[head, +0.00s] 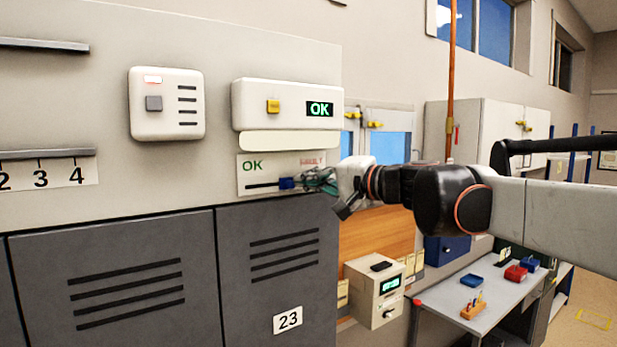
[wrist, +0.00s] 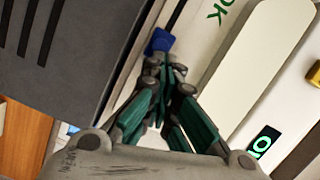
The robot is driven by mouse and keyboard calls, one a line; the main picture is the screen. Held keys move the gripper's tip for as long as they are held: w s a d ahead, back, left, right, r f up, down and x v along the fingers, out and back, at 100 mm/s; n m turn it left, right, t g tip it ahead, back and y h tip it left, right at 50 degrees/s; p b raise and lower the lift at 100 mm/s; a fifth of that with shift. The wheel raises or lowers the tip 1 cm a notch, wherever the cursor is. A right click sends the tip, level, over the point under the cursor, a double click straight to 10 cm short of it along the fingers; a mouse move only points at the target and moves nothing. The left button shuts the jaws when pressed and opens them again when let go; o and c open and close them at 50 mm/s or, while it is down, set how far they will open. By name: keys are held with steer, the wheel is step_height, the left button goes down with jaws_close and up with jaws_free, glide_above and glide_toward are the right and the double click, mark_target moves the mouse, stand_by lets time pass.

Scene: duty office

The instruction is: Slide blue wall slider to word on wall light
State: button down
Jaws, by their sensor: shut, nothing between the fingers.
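The blue wall slider (head: 287,183) sits on a dark horizontal slot in a white label plate (head: 258,165), right of the slot's middle. The plate reads OK in green at its left and has a small red word, too small to read surely, at its right. The wall light (head: 320,109) above shows the word OK in green. My gripper (head: 318,181) is shut and empty, just right of the slider. In the wrist view the blue slider (wrist: 159,40) lies at the fingertips; I cannot tell whether they touch.
A white box with a yellow button (head: 273,106) holds the light above the plate. A switch box (head: 167,103) is farther left. Grey lockers (head: 270,262) stand below. A white device (head: 375,290) and a desk (head: 490,292) with small bins are at the lower right.

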steer(key=s+a, duration=0.1)
steer(key=a, duration=0.1)
steer(key=s+a, duration=0.1)
steer(key=a, duration=0.1)
steer(key=s+a, duration=0.1)
steer(key=shift+s+a, duration=0.4)
steer(key=shift+d, duration=0.1)
